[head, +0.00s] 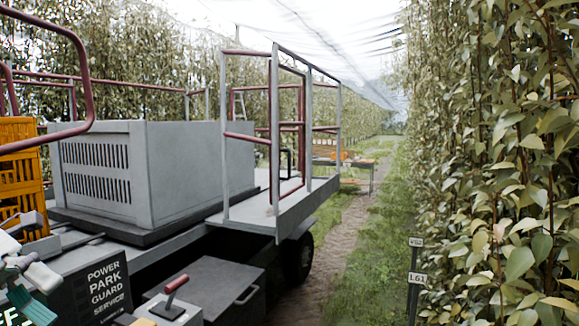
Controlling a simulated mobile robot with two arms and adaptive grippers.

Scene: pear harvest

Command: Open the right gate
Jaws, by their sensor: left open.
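A gate-like section of railing (247,137) stands upright at the right end of the vehicle's platform. It has grey posts and dark red top and middle bars. Taller red and grey rails stand beside and behind it, overlapping in the view. I cannot tell which panel is the right gate, or whether it is latched. My left gripper (36,268) is at the lower left edge, partly cut off. It is open and well apart from the railing, with grey parts and a teal part showing. My right gripper is not in view.
A large grey vented box (185,170) fills the platform's middle. Orange crates (20,160) are stacked at left. A red-handled lever (176,284) stands in front. A table (350,163) with orange items is beyond. A grassy lane runs right, beside leafy trees (510,150).

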